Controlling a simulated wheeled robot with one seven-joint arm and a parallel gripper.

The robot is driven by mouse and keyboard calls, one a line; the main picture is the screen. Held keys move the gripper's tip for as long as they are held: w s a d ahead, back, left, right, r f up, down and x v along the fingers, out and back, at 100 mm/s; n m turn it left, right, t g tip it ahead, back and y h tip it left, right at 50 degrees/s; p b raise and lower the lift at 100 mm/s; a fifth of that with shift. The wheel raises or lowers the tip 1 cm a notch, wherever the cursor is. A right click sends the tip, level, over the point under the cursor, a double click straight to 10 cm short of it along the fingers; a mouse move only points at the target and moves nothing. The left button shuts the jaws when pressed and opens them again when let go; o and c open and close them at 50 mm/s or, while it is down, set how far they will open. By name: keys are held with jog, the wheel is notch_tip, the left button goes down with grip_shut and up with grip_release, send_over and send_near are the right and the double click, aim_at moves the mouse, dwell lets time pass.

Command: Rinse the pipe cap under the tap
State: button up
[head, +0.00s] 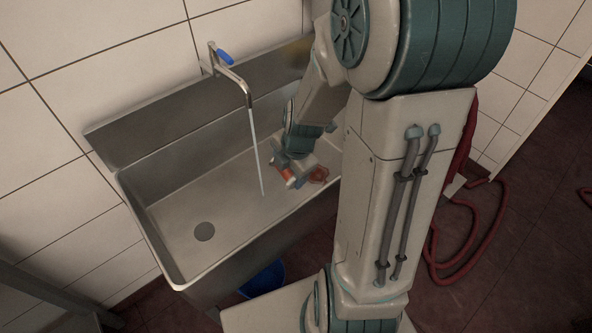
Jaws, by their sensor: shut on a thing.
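The tap (238,81) is on the tiled wall above the steel sink (175,245). It has a blue handle, and a thin stream of water (256,150) runs from its spout into the basin. My gripper (297,179) is inside the basin at the right, to the right of the stream and apart from it. It is shut on a small reddish thing, likely the pipe cap (287,177), which shows only in part between orange-red parts near the fingers. My arm hides the right part of the sink.
The sink has a raised front rim and a tall back panel (180,125). A blue bucket (262,280) stands on the floor below. A red hose (470,245) lies at the right.

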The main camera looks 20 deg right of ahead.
jog(key=w+a+f, duration=0.2)
jog(key=w, duration=0.4)
jog(key=w+a+f, duration=0.1)
jog(key=w+a, duration=0.1)
jog(key=w, duration=0.4)
jog(key=shift+f+b, duration=0.35)
dwell(2.4)
jog(key=shift+s+d+r+p, duration=0.3)
jog(key=shift+s+d+r, duration=0.3)
jog(key=shift+s, duration=1)
jog(key=shift+s+d+r+p, duration=0.25)
jog(key=shift+s+d+r, duration=0.35)
jog(key=shift+s, duration=0.95)
jog(key=shift+s+d+r+p, duration=0.35)
jog(key=shift+s+r, duration=0.45)
jog(key=shift+s, duration=0.8)
jog(key=shift+f, duration=0.1)
